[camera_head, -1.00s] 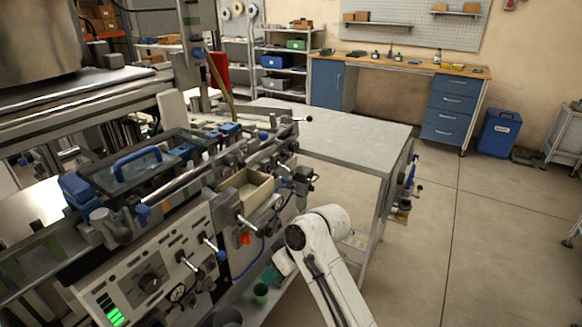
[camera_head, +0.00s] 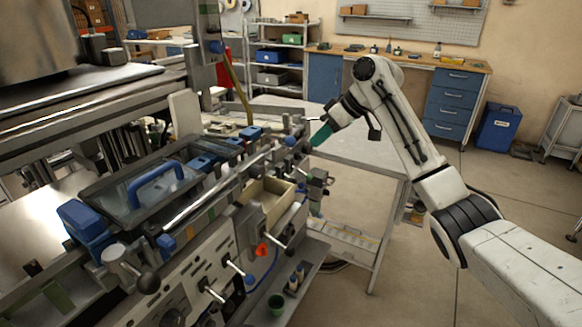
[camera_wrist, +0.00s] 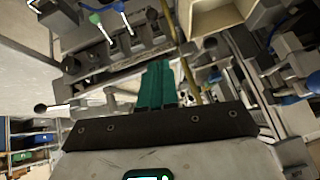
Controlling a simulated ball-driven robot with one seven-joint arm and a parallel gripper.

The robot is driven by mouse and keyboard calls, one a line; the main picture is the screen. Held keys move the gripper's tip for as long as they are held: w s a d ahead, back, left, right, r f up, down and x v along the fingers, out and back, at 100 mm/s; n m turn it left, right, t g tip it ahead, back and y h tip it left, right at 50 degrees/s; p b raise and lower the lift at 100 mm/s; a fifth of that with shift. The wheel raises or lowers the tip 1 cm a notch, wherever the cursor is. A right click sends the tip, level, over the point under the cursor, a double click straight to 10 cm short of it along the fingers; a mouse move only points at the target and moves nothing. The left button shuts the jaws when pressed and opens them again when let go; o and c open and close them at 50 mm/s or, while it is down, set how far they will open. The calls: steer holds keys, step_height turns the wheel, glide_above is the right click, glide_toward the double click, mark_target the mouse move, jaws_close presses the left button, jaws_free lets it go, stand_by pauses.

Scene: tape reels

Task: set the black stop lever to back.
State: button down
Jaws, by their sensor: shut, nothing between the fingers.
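My gripper (camera_head: 320,135) has teal fingers and is shut and empty at the far right end of the machine. In the wrist view its fingers (camera_wrist: 157,86) point at the machine's rails and brackets. A lever with a dark ball knob (camera_wrist: 41,108) and a pale rod lies left of the fingers there, apart from them. It looks like the black stop lever, but I cannot be sure. In the head view the lever's place is small and partly crowded by the gripper, so its setting cannot be told.
The machine's front panel carries several silver levers (camera_head: 236,266) and a red knob (camera_head: 262,250). An open beige tray (camera_head: 268,192) sits on its edge. A blue-handled lid (camera_head: 155,184) is nearer. A grey table (camera_head: 365,153) stands behind my gripper; open floor lies right.

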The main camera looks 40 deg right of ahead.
steer(key=shift+w+d+r, duration=0.1)
steer(key=shift+d+r, duration=0.4)
steer(key=s+f+x, duration=0.1)
steer(key=s+x, duration=0.1)
steer(key=x, duration=1.1)
steer(key=shift+s+d+f+p, duration=0.2)
steer(key=shift+f+p, duration=0.15)
steer(key=shift+p, duration=0.05)
steer(key=shift+f, duration=0.1)
